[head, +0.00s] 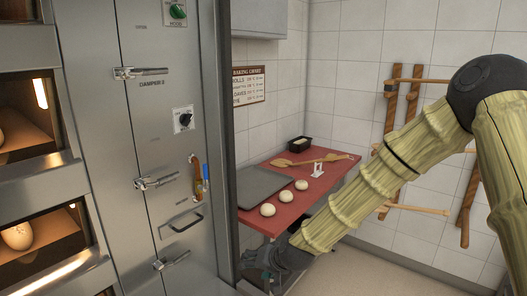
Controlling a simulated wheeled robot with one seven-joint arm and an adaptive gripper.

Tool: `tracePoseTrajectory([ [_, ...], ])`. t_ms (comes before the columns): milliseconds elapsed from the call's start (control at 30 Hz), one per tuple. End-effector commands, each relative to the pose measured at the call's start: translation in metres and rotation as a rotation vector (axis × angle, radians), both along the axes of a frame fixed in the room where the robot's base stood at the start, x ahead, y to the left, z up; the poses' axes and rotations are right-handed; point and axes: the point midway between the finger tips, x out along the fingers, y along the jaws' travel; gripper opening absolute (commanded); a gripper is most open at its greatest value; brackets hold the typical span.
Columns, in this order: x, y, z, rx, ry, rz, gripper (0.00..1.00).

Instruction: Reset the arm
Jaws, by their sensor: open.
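My arm comes in from the right edge in a pale, ribbed sleeve with a dark elbow joint. It reaches down and left across the front of the red table (329,187). My gripper (262,270) is dark and sits low in the middle of the view, below the table's front left corner and close to the oven's steel edge. It is open, and I see nothing between its fingers, though they are small and partly hidden.
The deck oven (148,112) with latches fills the left, with lit chambers holding dough or bread. On the table lie a grey tray (258,184), three dough balls (284,196), a wooden peel (312,160) and a dark tin (299,144). A wooden rack (391,105) hangs right.

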Motion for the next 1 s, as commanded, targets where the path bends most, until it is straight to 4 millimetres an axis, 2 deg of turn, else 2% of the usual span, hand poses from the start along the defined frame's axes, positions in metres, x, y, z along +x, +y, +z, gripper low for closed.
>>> tracePoseTrajectory([
  [33, -0.015, -0.009, -0.028, -0.025, 0.030, -0.001, 0.62],
  [200, -0.067, -0.043, -0.104, -0.105, 0.116, -0.002, 0.62],
  [367, -0.125, -0.078, -0.168, -0.181, 0.200, 0.001, 0.62],
  [500, -0.182, -0.111, -0.215, -0.250, 0.273, 0.010, 0.62],
  [700, -0.272, -0.161, -0.267, -0.351, 0.383, 0.030, 0.62],
  [800, -0.320, -0.187, -0.285, -0.402, 0.439, 0.043, 0.62],
  [900, -0.363, -0.210, -0.296, -0.448, 0.488, 0.058, 0.62],
  [1000, -0.397, -0.230, -0.301, -0.484, 0.526, 0.070, 0.62],
])
